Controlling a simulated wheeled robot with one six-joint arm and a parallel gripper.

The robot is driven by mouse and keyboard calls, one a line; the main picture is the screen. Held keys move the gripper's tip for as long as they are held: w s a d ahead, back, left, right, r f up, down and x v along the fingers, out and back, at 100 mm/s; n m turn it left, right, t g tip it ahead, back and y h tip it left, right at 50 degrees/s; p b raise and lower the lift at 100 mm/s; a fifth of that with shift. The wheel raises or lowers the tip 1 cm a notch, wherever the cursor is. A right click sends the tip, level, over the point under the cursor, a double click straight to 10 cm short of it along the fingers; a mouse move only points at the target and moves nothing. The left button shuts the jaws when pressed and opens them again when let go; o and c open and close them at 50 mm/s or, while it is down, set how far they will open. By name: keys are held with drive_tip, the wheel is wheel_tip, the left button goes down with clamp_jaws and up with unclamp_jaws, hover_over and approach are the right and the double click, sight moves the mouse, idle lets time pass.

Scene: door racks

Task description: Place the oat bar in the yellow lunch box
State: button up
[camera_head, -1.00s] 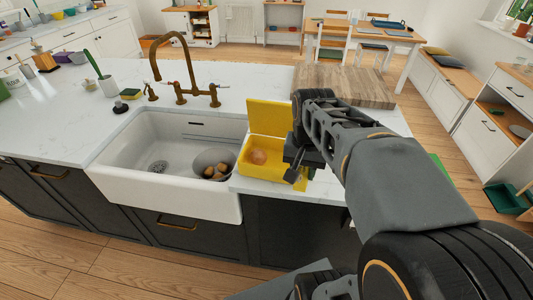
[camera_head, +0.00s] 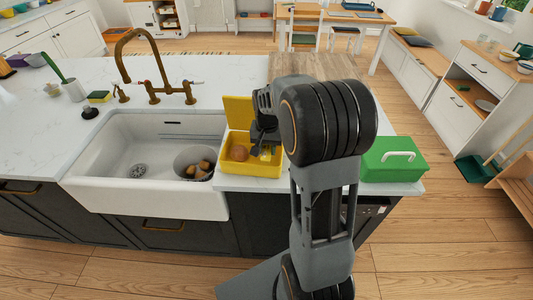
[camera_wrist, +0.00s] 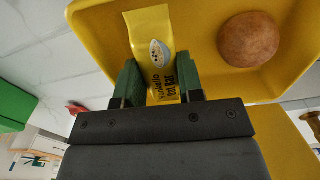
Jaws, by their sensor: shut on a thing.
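The yellow lunch box (camera_head: 254,169) stands open on the counter right of the sink, its lid raised at the back. A round brown bun-like item (camera_head: 239,153) lies in its left part; it also shows in the wrist view (camera_wrist: 248,40). My gripper (camera_wrist: 158,74) is shut on the yellow oat bar (camera_wrist: 149,24), whose printed wrapper shows between the green fingers. In the head view my gripper (camera_head: 265,141) is at the right part of the lunch box, with the bar low inside or just above it. I cannot tell whether the bar touches the box floor.
A closed green box (camera_head: 394,160) with a white handle stands on the counter to the right. The white sink (camera_head: 150,195) on the left holds a grey bowl (camera_head: 190,158) with brown pieces. A wooden board (camera_head: 320,66) lies behind the lunch box.

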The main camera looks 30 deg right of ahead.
sight(267, 149)
drive_tip(key=shift+w+d+f, duration=0.1)
drive_tip(key=shift+w+f, duration=0.05)
drive_tip(key=shift+f, duration=0.5)
drive_tip(key=shift+w+f, duration=0.15)
drive_tip(key=shift+f, duration=1.1)
drive_tip(key=shift+f, duration=0.2)
drive_tip(key=o, duration=0.9)
drive_tip(key=shift+r, duration=0.1)
